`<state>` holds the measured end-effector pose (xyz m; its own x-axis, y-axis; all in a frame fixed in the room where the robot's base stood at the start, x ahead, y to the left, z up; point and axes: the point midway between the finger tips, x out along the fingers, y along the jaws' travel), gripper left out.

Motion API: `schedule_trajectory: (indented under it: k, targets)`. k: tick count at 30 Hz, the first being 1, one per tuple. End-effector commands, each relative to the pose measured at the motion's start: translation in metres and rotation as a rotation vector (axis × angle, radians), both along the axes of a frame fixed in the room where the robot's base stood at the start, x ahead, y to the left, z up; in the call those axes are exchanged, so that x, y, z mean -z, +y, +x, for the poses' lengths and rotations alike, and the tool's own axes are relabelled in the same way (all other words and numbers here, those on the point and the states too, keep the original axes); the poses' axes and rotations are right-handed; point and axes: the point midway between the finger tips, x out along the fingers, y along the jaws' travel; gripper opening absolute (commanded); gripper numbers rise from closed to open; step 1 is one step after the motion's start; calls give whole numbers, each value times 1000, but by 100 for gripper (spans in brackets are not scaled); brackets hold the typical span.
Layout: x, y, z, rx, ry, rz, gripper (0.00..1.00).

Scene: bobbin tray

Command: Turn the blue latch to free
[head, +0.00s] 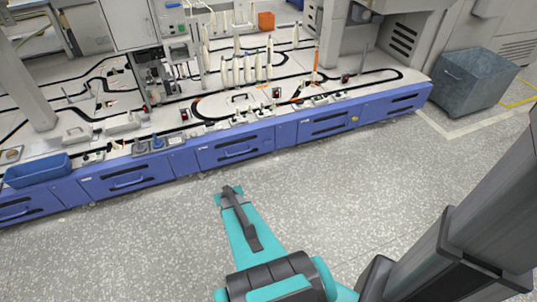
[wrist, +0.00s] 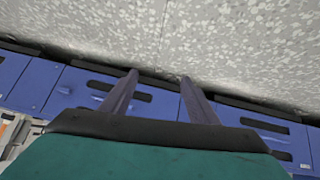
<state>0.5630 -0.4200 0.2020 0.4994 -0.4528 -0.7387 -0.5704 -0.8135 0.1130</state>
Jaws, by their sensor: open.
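My gripper (head: 229,192) is in the lower middle of the head view, over the speckled floor in front of the long blue cabinet front. In the wrist view my gripper (wrist: 160,76) shows two dark fingers spread apart with nothing between them. The fingers are seen against the blue cabinet front and the floor. I cannot make out a blue latch for certain in either view. Two small blue-grey parts (head: 148,143) stand on the machine's front ledge, left of my gripper, too small to identify.
The machine bed (head: 225,103) with black tracks and white bobbins lies behind the blue cabinets (head: 235,149). A blue bin (head: 37,170) sits on the left ledge. A grey metal cart (head: 470,82) stands at right. The floor (head: 130,240) in front is clear.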

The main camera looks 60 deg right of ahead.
Motion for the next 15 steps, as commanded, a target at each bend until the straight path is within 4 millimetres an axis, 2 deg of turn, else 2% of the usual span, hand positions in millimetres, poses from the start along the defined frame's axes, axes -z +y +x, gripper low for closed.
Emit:
schedule_trajectory:
  k: [1, 4, 8, 15]
  targets:
    - [14, -25, 2, 18, -43, -23, 55]
    - [16, -68, 2, 53, -125, -73, 55]
    - [20, -112, 2, 45, -240, -120, 55]
    - [20, -196, -20, 54, -428, -231, 55]
